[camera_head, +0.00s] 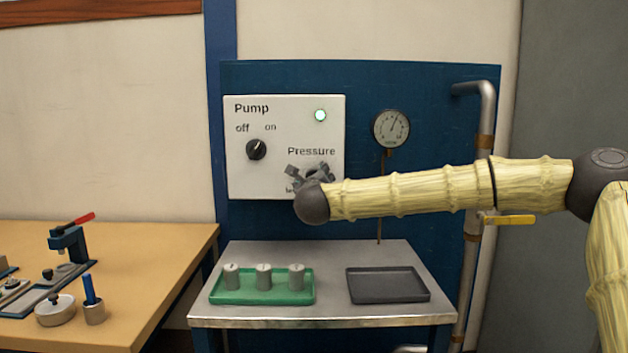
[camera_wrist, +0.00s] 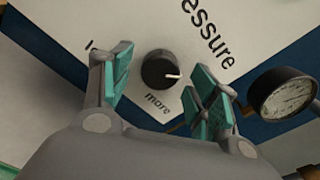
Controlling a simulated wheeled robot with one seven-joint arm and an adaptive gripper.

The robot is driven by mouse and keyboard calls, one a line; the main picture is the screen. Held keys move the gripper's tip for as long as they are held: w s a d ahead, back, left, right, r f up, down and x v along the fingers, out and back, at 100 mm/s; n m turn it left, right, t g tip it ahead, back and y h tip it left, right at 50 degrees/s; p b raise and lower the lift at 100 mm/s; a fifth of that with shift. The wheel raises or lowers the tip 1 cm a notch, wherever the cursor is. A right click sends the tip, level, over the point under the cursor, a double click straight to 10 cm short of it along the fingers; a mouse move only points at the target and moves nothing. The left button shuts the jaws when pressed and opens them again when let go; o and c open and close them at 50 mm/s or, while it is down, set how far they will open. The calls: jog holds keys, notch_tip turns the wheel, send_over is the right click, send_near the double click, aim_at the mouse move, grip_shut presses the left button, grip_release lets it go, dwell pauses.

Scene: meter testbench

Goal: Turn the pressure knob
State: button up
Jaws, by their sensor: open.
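The pressure knob (camera_wrist: 160,70) is a round black dial with a white pointer line, on the white panel under the word "Pressure". In the wrist view its pointer is towards the right, near the word "more". My gripper (camera_wrist: 162,88) is open, with its teal-padded fingers on either side of the knob and gaps between pads and knob. In the head view my gripper (camera_head: 309,174) is in front of the panel's lower right, and the pressure knob is mostly hidden behind it.
The panel (camera_head: 270,185) also carries the pump knob (camera_head: 256,149) and a lit green lamp (camera_head: 320,115). A round gauge (camera_head: 391,128) is to its right. Below, a metal table (camera_head: 330,258) holds a green tray (camera_head: 262,298) with weights and an empty dark tray (camera_head: 388,284).

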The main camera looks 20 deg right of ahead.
jog(key=v, duration=1.1)
jog(key=shift+d, duration=0.1)
